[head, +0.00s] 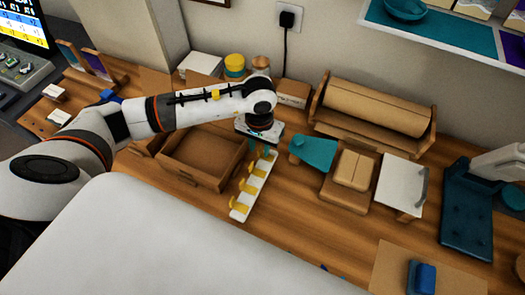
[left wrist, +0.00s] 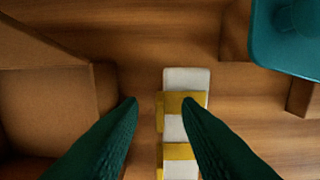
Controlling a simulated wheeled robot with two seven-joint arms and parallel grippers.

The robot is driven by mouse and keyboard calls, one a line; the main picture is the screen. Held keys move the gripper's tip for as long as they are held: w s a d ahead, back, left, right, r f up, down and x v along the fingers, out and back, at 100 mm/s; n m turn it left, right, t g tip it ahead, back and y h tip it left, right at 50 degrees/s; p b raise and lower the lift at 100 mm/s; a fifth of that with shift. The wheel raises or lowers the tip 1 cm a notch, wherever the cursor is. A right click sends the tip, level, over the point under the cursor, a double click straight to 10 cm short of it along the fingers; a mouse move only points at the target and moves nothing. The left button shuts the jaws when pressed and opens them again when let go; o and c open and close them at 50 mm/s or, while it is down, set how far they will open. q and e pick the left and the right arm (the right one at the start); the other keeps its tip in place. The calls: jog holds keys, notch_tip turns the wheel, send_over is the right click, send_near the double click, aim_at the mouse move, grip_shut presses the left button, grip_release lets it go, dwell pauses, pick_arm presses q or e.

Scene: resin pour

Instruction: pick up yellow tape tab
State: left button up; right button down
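A narrow white strip (head: 243,209) with several yellow tape tabs lies on the wooden table in the head view. The yellow tabs (head: 240,207) stick out along its left side. My left gripper (head: 260,151) hangs over the strip's far end, pointing down. In the left wrist view the strip (left wrist: 187,77) runs up the middle right, with a yellow tab (left wrist: 174,102) near its far end and another yellow tab (left wrist: 178,151) nearer. The green fingers of my left gripper (left wrist: 159,102) are apart with nothing held; the right finger overlaps the strip in the picture. My right gripper is not seen.
An open brown tray (head: 205,158) stands left of the strip. A teal piece (head: 314,152) and a tan block (head: 351,172) stand to the right. A wooden roll holder (head: 372,108) is behind. A white surface (head: 170,240) fills the front.

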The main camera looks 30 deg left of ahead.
pick_arm(q)
grip_shut()
jog(key=shift+r, duration=0.15)
